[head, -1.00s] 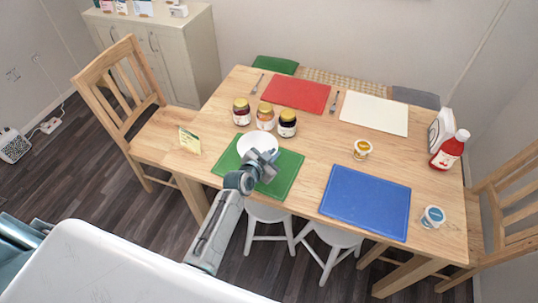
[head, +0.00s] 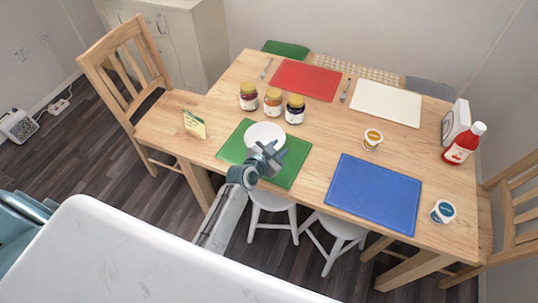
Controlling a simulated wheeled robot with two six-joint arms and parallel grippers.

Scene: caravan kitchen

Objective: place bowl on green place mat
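A white bowl (head: 263,132) sits upright on the green place mat (head: 233,147) at the table's near left side, toward the mat's back half. My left gripper (head: 271,152) reaches in from the near side, over the mat at the bowl's near rim. Its fingers look spread apart, with nothing held between them. It covers a small part of the bowl's near edge, and I cannot tell whether it touches the rim. My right gripper is not in view.
Three jars (head: 272,103) stand just behind the bowl. A blue mat (head: 372,193) lies to the right, with red (head: 305,80) and white (head: 387,102) mats at the back. A ketchup bottle (head: 461,148) stands far right. A chair (head: 140,90) stands left.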

